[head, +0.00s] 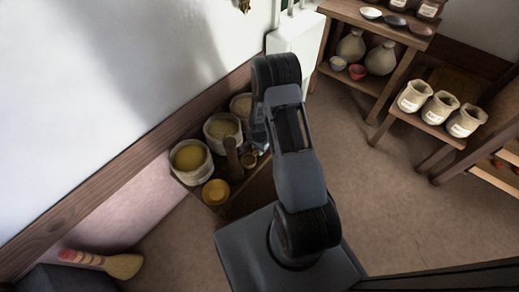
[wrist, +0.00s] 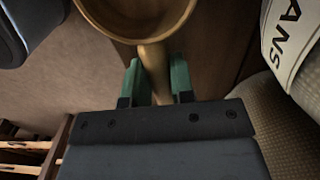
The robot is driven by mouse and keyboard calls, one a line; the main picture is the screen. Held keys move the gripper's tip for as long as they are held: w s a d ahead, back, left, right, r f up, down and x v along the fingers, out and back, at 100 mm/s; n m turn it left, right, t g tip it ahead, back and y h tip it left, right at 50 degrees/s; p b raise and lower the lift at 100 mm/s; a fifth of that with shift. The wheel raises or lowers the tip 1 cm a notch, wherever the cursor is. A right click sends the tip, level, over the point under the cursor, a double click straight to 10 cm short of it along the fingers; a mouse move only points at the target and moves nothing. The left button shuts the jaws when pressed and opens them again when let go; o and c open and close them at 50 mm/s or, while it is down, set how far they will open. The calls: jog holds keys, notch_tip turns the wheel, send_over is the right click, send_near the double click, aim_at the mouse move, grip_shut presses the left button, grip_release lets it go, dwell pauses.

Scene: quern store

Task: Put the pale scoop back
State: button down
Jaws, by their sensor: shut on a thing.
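My gripper (wrist: 156,76) is shut on the handle of a tan wooden scoop (wrist: 150,14), with a green finger on each side of the handle. The scoop's round bowl shows at the top of the wrist view, cut off by the frame edge. In the head view my arm reaches toward the low stand at the wall, and my fingers are mostly hidden there. A pale shallow scoop or dish (head: 371,13) lies on the back shelf, beside a dark one (head: 395,20) and a brown one (head: 419,29).
Several open sacks, one filled yellow (head: 189,157), crowd the stand with a yellow bowl (head: 215,192) and a brown upright post (head: 233,160). A lettered sack (wrist: 290,42) is close on the right in the wrist view. Three pale sacks (head: 440,108) stand on a bench. A brush (head: 110,262) lies lower left.

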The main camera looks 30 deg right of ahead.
jog(key=shift+f, duration=0.1)
jog(key=c, duration=1.4)
grip_release()
jog(key=shift+f, duration=0.1)
jog(key=o, duration=0.4)
jog(key=s+a+r+n+t+p, duration=0.1)
jog(key=s+a+r+n+p, duration=0.15)
jog(key=r, duration=1.15)
jog(key=s+a+r+n+p, duration=0.1)
jog(key=a+r+n+p, duration=0.15)
jog(key=r, duration=1.05)
jog(key=s+a+r+n, duration=0.1)
jog(key=s+r+n, duration=0.1)
jog(key=s+r, duration=0.2)
jog(key=s+a+r+n+t, duration=0.1)
jog(key=s+r+n, duration=0.2)
jog(key=s, duration=0.1)
jog(key=s+a+r+n, duration=0.2)
jog(key=s+r+n, duration=0.1)
jog(key=s+r, duration=0.1)
jog(key=shift+s+a+r+t, duration=0.1)
jog(key=shift+s+r+t, duration=0.15)
jog(key=shift+r+t, duration=0.15)
